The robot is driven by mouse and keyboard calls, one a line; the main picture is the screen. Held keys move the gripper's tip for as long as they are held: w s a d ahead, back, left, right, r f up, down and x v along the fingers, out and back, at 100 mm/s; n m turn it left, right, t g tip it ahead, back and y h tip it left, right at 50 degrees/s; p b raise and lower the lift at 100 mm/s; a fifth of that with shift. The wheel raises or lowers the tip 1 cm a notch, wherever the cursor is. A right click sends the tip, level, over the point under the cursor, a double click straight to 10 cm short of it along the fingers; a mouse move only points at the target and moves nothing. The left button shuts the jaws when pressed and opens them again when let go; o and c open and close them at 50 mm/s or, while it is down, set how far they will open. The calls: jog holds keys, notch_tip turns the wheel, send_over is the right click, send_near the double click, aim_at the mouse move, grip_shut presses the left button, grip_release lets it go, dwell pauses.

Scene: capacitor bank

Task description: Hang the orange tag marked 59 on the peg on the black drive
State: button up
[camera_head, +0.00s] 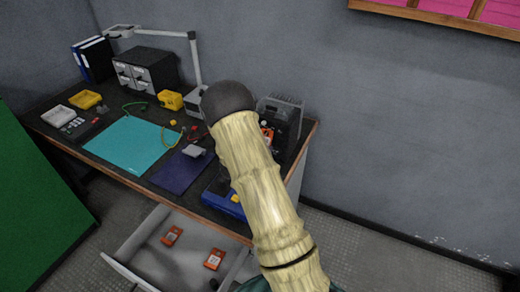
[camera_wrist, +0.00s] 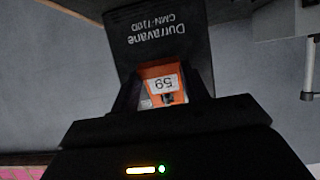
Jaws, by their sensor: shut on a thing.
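The orange tag marked 59 (camera_wrist: 162,84) is between the dark fingers of my gripper (camera_wrist: 162,92), which is shut on it. The black drive (camera_wrist: 152,36), lettered Durravane CMN-110D, appears upside down right beyond the tag in the wrist view. In the head view the black drive (camera_head: 284,118) stands at the right end of the bench, partly behind my arm. A bit of the orange tag (camera_head: 267,134) shows in front of its face. The peg is not visible, and I cannot tell whether the tag touches it. My gripper is hidden by my arm in the head view.
Two orange tags (camera_head: 214,259) (camera_head: 171,236) lie in the open drawer (camera_head: 185,262) below the bench. A cyan mat (camera_head: 133,146), a dark blue mat (camera_head: 181,172), a lamp (camera_head: 194,62) and a drawer cabinet (camera_head: 147,70) occupy the bench left of my arm. A wall stands behind.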

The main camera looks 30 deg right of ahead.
dwell(0.4)
jog(key=o, duration=1)
jog(key=shift+o, duration=0.2)
jog(key=v, duration=1.7)
jog(key=shift+a, duration=0.2)
jog(key=shift+r, duration=0.1)
